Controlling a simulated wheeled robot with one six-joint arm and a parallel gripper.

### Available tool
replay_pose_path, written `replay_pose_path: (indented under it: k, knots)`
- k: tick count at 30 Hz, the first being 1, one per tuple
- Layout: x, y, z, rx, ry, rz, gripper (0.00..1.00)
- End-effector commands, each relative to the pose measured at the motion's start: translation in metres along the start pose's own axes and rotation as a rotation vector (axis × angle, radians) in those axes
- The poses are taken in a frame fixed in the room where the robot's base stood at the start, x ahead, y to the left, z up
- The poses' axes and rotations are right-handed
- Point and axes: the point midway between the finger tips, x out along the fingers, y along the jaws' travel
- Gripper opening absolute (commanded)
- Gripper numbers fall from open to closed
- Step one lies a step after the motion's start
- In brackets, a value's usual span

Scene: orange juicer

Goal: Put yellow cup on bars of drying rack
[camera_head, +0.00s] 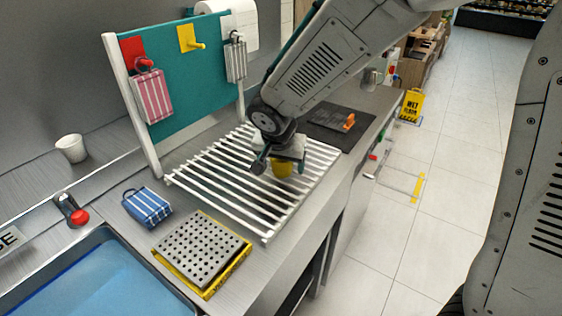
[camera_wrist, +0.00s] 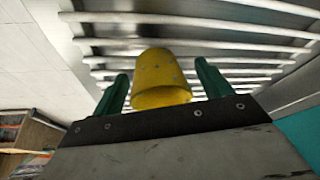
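The yellow cup (camera_head: 283,170) is at the white drying rack (camera_head: 215,195), over its bars, below my gripper. In the wrist view the cup (camera_wrist: 160,80) lies between the two green fingers, narrow end away from the palm, with a small gap on each side. My gripper (camera_wrist: 163,70) is open around the cup. In the head view my gripper (camera_head: 275,160) points down over the right part of the rack and partly hides the cup. Whether the cup's base touches the bars (camera_wrist: 240,60) is hard to tell.
A teal board (camera_head: 190,75) with hanging bags stands behind the rack. A perforated tray (camera_head: 200,250) and blue striped bag (camera_head: 147,206) lie in front. A black mat (camera_head: 335,120) with an orange-handled item is to the right. The rack's other bars are clear.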

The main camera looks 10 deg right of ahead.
Motion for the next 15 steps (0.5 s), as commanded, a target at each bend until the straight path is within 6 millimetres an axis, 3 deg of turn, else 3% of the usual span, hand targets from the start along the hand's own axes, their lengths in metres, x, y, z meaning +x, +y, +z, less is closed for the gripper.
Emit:
replay_pose_path:
  k: [8, 15]
  knots:
    - [-0.007, 0.0, -0.002, 0.0, 0.002, -0.002, 0.77]
    - [-0.052, -0.001, -0.002, 0.0, 0.003, -0.004, 0.77]
